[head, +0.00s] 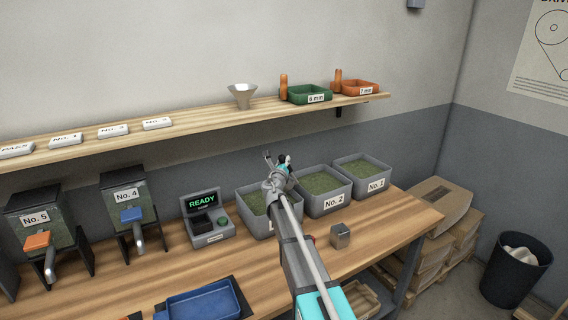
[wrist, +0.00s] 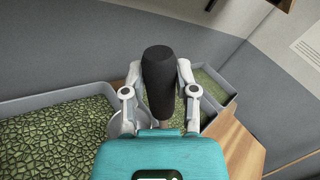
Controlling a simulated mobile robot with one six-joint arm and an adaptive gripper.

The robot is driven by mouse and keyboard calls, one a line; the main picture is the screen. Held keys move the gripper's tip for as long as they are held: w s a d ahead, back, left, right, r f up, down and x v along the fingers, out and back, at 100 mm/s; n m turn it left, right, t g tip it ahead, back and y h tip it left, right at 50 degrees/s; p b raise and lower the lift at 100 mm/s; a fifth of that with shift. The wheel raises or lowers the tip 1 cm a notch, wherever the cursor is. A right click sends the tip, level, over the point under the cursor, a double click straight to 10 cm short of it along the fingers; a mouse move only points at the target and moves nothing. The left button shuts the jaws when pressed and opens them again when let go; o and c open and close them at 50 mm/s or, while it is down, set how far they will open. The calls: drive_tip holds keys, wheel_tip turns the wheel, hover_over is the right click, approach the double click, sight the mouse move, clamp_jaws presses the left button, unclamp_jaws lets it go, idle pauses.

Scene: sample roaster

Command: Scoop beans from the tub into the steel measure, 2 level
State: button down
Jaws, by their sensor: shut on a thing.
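My gripper (head: 279,172) is raised by the bean tubs, seen against the gap between tub No. 2 and the tub to its left. In the wrist view my gripper (wrist: 160,92) is shut on a black handle (wrist: 158,75), apparently the scoop's. A greyish rounded part shows behind the left finger; whether it holds beans is hidden. Green beans (wrist: 55,140) fill a grey tub below left. Tub No. 2 (head: 328,207), tub No. 1 (head: 376,189) and the partly hidden left tub (head: 240,207) hold green beans.
A scale reading READY (head: 214,236) stands left of the tubs, beside dispensers No. 4 (head: 140,222) and No. 5 (head: 36,230). A blue tray (head: 203,305) lies at the front. The shelf (head: 200,118) above carries a funnel and green and orange trays. Bench right of the measure is clear.

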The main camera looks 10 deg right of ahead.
drive_tip(key=shift+w+a+f+n+b, duration=0.9)
drive_tip(key=shift+a+f+b, duration=1.85)
drive_tip(key=shift+f+b, duration=2.15)
drive_tip(key=shift+s+d+r+m+g+p, duration=0.1)
drive_tip(key=shift+s+d+r+m+p, duration=0.1)
drive_tip(key=shift+d+r+m+p, duration=0.45)
drive_tip(key=shift+s+d+r+m+g+p, duration=0.15)
drive_tip(key=shift+d+r+m+p, duration=0.25)
drive_tip(key=shift+m+p, duration=0.55)
drive_tip(key=shift+s+d+r+m+g+p, duration=0.15)
drive_tip(key=shift+d+r+m+p, duration=0.35)
drive_tip(key=shift+m, duration=0.5)
drive_tip(key=shift+r, duration=0.1)
wheel_tip(320, 180, up, 8)
drive_tip(key=p, duration=0.8)
drive_tip(key=shift+s, duration=0.15)
